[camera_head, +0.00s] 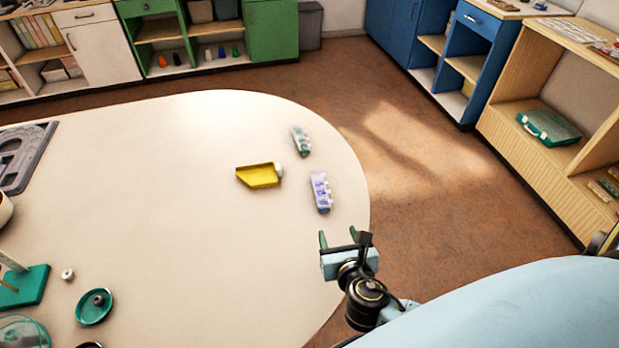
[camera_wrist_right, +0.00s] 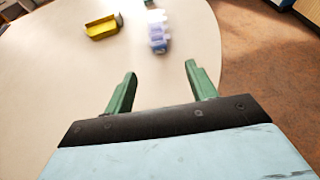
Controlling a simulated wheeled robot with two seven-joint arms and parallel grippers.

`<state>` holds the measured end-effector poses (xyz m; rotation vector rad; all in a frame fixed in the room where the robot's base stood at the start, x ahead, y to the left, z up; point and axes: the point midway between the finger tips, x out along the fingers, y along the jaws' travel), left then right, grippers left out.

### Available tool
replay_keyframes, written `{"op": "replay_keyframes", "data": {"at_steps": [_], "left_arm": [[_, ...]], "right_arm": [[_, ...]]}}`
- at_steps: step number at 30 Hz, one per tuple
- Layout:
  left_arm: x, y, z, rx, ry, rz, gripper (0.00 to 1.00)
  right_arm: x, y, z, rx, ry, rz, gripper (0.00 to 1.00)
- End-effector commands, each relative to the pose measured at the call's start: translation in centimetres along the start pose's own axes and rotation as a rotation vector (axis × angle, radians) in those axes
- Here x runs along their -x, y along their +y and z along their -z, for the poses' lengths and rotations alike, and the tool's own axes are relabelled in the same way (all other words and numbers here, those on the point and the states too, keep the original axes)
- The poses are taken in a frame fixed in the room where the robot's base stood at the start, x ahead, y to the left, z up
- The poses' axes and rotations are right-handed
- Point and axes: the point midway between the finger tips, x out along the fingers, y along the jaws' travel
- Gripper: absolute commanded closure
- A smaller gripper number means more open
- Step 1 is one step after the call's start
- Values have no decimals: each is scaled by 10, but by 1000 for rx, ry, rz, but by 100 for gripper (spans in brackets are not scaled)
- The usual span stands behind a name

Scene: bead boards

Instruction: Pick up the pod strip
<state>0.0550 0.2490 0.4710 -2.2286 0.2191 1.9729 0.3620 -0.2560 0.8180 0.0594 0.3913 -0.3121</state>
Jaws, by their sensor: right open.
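Two small strips of pods lie on the cream table, and I cannot tell which one the task names. The lavender and white strip (camera_head: 321,191) is nearer to me and also shows in the right wrist view (camera_wrist_right: 158,38). The green and white strip (camera_head: 301,140) lies farther back; only a bit of it shows at the top of the wrist view. My right gripper (camera_head: 338,236) is open and empty near the table's right edge. Its green fingers (camera_wrist_right: 160,72) point toward the lavender strip, apart from it. My left gripper is not in view.
A yellow scoop-like tray (camera_head: 259,176) lies left of the strips, with a small pale round thing at its right end. A green dish (camera_head: 94,306), a white bead (camera_head: 67,274) and a grey board (camera_head: 24,158) are at the left. The table's middle is clear.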

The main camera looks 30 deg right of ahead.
Motion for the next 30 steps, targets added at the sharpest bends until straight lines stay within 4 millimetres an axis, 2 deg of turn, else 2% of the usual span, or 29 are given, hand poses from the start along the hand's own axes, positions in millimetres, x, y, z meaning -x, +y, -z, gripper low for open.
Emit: {"op": "replay_keyframes", "data": {"at_steps": [5,9,13,20,25,30], "left_arm": [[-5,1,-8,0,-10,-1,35],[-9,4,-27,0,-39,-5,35],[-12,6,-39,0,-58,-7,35],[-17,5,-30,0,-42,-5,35],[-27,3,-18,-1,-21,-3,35],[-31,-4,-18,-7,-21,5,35]], "right_arm": [[-23,0,0,0,-2,1,44],[-52,0,1,-1,-2,1,44],[-71,1,2,-1,0,0,44],[-88,1,1,-2,0,0,44],[-114,3,3,-4,-1,2,44],[-132,4,4,-2,2,0,44]]}}
